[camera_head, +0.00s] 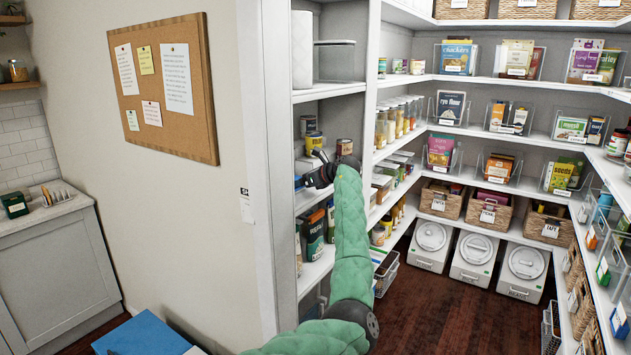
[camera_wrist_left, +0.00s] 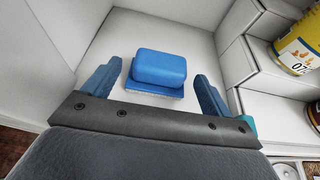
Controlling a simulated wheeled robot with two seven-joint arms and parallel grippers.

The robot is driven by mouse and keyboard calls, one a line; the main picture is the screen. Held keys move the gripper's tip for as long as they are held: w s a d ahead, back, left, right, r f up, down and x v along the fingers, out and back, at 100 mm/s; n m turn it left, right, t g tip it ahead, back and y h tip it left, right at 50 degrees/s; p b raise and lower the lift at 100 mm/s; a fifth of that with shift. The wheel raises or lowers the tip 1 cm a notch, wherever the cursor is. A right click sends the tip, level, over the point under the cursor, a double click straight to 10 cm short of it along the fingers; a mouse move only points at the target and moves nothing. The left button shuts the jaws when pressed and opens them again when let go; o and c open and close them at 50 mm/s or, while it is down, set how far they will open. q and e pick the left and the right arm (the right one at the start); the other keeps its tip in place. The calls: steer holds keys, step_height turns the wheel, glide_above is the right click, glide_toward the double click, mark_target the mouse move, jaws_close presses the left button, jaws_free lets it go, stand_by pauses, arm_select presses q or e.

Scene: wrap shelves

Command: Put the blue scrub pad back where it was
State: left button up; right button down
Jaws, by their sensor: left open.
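The blue scrub pad (camera_wrist_left: 159,66) lies on a white shelf (camera_wrist_left: 205,30) in the left wrist view. It is a rounded block with a thinner, rough-looking layer below it. My left gripper (camera_wrist_left: 158,74) is open, with one blue finger on each side of the pad and a visible gap on both sides. In the head view my left gripper (camera_head: 308,182) reaches into the shelf unit at the left of the pantry, at the end of a green padded arm. I cannot make out the pad clearly in the head view. My right gripper is not in view.
A stepped white riser (camera_wrist_left: 245,70) with a yellow-labelled can (camera_wrist_left: 299,48) stands right of the pad. White walls close in at the left and back. In the head view, cans (camera_head: 313,143) stand just behind the gripper and dark packages (camera_head: 314,232) sit below.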

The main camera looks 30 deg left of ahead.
arm_select(q)
steer(key=b+v, duration=0.2)
steer(key=v, duration=0.6)
steer(key=shift+d+r+b, duration=0.15)
steer(key=shift+d+b, duration=0.05)
steer(key=shift+b, duration=0.1)
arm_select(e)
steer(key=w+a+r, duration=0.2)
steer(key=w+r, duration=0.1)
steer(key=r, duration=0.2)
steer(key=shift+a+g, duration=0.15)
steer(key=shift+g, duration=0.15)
